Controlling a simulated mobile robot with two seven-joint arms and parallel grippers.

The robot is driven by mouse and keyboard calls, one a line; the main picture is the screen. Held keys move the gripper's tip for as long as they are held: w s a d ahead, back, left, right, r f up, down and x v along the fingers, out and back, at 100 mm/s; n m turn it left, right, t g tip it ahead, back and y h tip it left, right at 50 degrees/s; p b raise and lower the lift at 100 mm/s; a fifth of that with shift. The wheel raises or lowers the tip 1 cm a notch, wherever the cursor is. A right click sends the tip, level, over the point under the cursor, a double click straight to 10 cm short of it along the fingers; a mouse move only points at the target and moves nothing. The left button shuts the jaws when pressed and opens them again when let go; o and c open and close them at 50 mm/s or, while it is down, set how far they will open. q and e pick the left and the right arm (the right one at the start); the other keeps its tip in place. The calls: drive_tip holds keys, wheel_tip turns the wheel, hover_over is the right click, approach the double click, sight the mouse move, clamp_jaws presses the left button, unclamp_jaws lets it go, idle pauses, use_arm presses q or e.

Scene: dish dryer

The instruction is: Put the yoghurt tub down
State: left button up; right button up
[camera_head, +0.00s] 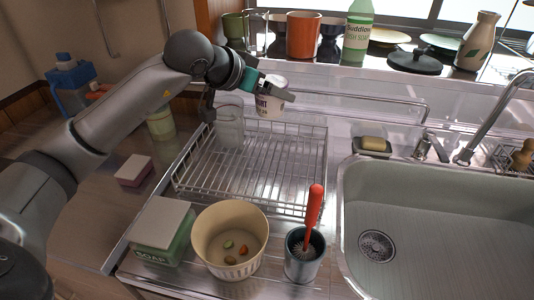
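The fingers hide some of the tub's side. My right gripper is not in view.
A clear glass (229,128) stands at the rack's back left; the rest of the rack looks empty. In front are a soap box (160,232), a cream bin with scraps (230,268) and a dark cup (303,262) with a red-handled brush. The sink (450,225) lies right.

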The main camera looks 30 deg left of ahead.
use_arm(q)
drive_tip(key=shift+f+b, duration=1.8)
drive_tip(key=shift+f, duration=5.7)
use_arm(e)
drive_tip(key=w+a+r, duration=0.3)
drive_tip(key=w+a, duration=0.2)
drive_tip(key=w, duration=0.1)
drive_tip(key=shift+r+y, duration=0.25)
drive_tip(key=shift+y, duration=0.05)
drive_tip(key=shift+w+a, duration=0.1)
use_arm(q)
drive_tip(key=o, duration=1.2)
drive_tip(key=shift+f, duration=0.1)
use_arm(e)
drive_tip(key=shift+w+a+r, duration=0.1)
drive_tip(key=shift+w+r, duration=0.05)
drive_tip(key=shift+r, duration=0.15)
